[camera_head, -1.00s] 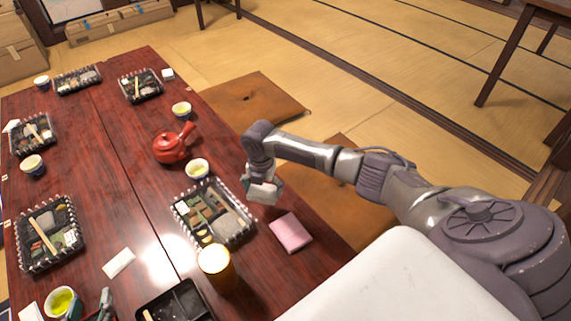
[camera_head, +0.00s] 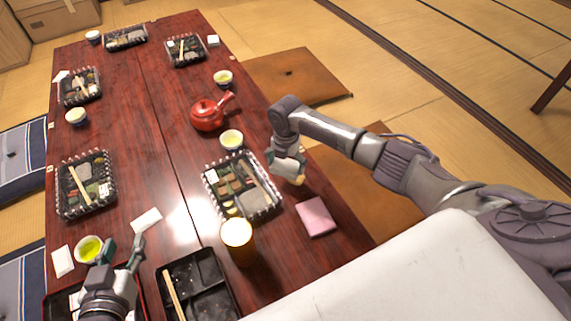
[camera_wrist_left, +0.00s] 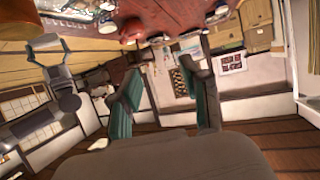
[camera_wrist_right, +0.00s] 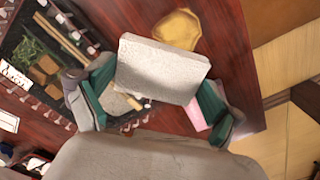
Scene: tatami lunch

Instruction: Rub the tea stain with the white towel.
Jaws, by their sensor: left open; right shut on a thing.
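The white towel (camera_wrist_right: 160,68), a folded pad, is held between the fingers of my right gripper (camera_wrist_right: 152,98) in the right wrist view. In the head view, my right gripper (camera_head: 285,168) is at the table's right edge, beside a bento tray. The tea stain (camera_wrist_right: 178,28) is a yellow-brown patch on the dark red table, just beyond the towel and partly hidden by it. I cannot tell whether the towel touches the table. My left gripper (camera_head: 124,256) is open and empty, beside a cup of green tea (camera_head: 90,248).
A pink folded cloth (camera_head: 316,216) lies right of the bento tray (camera_head: 209,198). An amber tumbler (camera_head: 238,240) and a black tray (camera_head: 207,310) stand in front. A red teapot (camera_head: 208,115) and a tea cup (camera_head: 231,140) stand further back. The table's centre is mostly clear.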

